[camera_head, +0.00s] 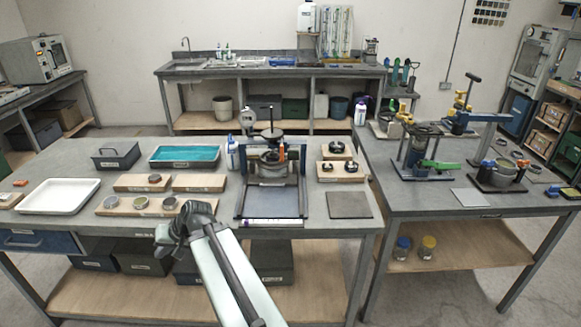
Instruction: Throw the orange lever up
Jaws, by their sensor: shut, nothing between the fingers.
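The orange lever (282,153) is a small upright orange piece on the right side of a dark press-like frame (302,190) on the middle bench. The frame has a round metal part inside and a knob on a post above. The lever's lower end and pivot are hard to make out at this size. My gripper (165,240) is shut and empty, at the front edge of the bench, lower left of the lever and well apart from it.
The bench (345,232) also holds a white tray (58,195), a teal tray (185,155), wooden blocks with round pieces (140,204) and a grey plate (348,205). A green lever (440,164) and yellow-handled devices stand on the right bench.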

